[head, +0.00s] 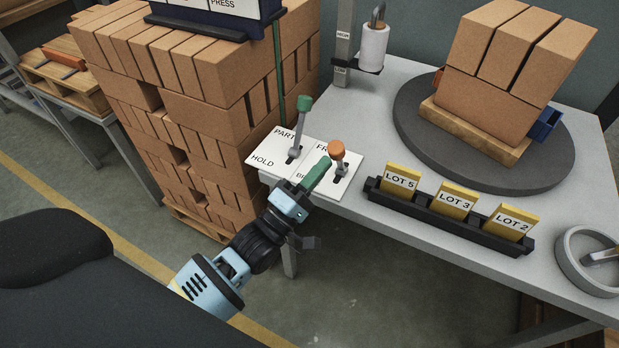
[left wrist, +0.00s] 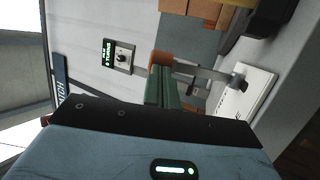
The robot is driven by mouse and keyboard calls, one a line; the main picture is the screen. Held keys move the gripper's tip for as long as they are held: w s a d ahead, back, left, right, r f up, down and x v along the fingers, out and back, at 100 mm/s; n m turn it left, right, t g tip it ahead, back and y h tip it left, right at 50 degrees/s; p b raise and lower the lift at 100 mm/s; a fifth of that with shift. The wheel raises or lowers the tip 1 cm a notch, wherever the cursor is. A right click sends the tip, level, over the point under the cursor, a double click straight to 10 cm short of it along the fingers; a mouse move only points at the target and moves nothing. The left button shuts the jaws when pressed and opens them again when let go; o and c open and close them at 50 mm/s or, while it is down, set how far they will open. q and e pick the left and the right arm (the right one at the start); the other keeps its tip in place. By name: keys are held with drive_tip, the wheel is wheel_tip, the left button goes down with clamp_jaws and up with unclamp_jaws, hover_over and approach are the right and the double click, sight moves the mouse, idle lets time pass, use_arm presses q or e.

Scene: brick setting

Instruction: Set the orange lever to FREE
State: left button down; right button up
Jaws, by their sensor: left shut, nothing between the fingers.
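The orange lever (head: 336,149) stands on a white plate at the table's front left corner, labelled FR… at the far end and BR… at the near end, both partly hidden. My left gripper (head: 322,166) has green fingers, shut and empty, just in front and left of the orange knob. In the left wrist view the fingers (left wrist: 161,88) overlap the orange knob (left wrist: 160,58); whether they touch it is unclear. My right gripper is out of view.
A taller green lever (head: 304,103) stands just left on the PART…/HOLD plate (head: 265,150). A brick stack (head: 220,100) rises behind left. The lot-card rack (head: 450,220) lies to the right, with a round turntable (head: 550,165) of bricks behind.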

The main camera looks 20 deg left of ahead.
sight(331, 142)
use_arm(q)
drive_tip(key=shift+w+r, duration=0.1)
idle(0.3)
